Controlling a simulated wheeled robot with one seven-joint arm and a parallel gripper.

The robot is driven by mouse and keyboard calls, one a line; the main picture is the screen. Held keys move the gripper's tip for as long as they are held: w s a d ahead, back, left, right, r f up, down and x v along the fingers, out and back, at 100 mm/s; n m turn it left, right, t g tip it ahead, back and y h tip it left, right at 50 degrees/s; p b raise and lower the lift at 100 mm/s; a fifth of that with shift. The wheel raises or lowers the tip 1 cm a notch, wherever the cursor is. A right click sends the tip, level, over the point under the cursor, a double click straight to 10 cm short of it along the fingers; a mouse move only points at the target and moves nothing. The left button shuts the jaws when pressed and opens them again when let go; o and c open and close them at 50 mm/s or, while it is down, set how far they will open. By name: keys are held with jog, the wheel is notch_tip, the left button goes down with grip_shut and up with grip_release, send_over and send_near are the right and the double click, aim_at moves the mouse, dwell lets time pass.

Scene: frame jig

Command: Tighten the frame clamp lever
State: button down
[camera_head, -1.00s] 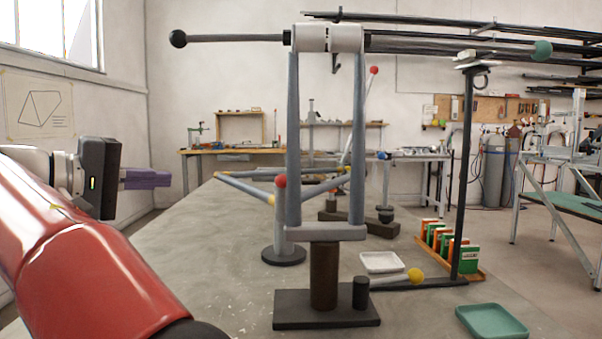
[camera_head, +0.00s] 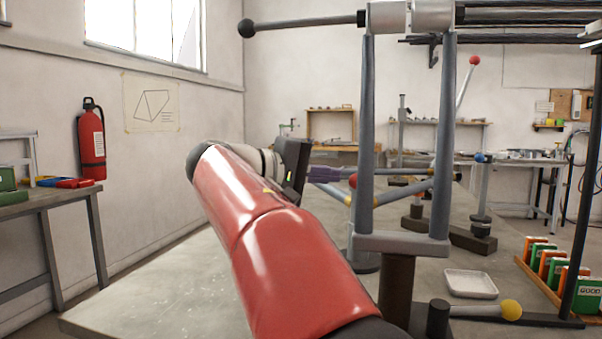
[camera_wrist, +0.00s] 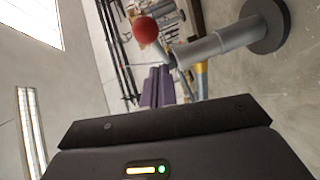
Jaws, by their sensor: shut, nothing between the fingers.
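A frame jig holds two upright grey tubes (camera_head: 447,130) on a brown post (camera_head: 396,285). A dark rod with a black ball (camera_head: 246,28) runs left from the white cylinder (camera_head: 432,16) at the top. A red ball (camera_head: 353,180) shows beside the left tube, and a yellow ball (camera_head: 511,309) lies low at the right. I cannot tell which of these is the clamp lever. My gripper (camera_head: 328,174), with purple fingers, is shut and empty, left of the tubes. In the wrist view, a red ball (camera_wrist: 146,30) appears beyond the fingertips (camera_wrist: 158,75); contact is not visible.
A grey tube on a round black base (camera_wrist: 265,25) stands near the fingers. A white tray (camera_head: 470,283) and a rack of green and orange boxes (camera_head: 555,268) are at the right. A side bench (camera_head: 50,205) and fire extinguisher (camera_head: 91,138) are at the left.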

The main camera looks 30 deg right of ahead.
aim_at(351, 178)
jog(key=shift+s+d+f, duration=0.2)
jog(key=shift+s+d, duration=0.4)
jog(key=shift+s, duration=0.15)
jog(key=s+b, duration=0.1)
jog(key=s+d+n+t+b, duration=0.1)
jog(key=s+t+b, duration=0.1)
jog(key=shift+d+f, duration=0.15)
jog(key=shift+d, duration=0.2)
jog(key=shift+s+d, duration=0.25)
jog(key=shift+s, duration=0.05)
jog(key=shift+r, duration=0.2)
